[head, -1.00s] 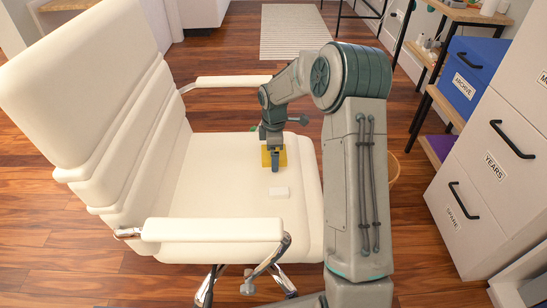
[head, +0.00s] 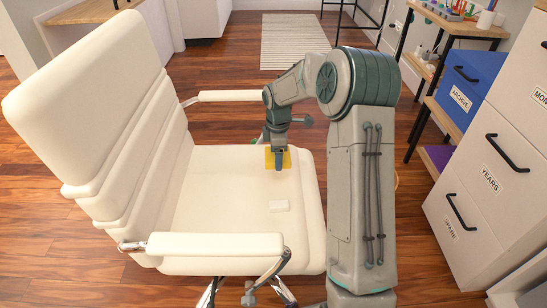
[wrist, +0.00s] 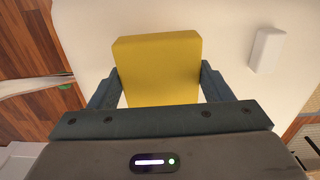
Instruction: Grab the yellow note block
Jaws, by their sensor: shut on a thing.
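The yellow note block (head: 286,159) is at my gripper over the cream seat of the office chair. In the wrist view the yellow note block (wrist: 158,62) fills the space between the two fingers. My gripper (head: 279,163) is shut on it, and in the wrist view the fingers of my gripper (wrist: 160,82) press on its left and right sides. I cannot tell whether the block touches the seat or is just above it. The gripper hides part of the block in the head view.
A small white block (head: 279,206) lies on the chair seat (head: 215,210) nearby; it also shows in the wrist view (wrist: 267,50). Armrests (head: 215,245) flank the seat. A drawer cabinet (head: 470,190) and a shelf with a blue archive box (head: 466,88) stand at the right.

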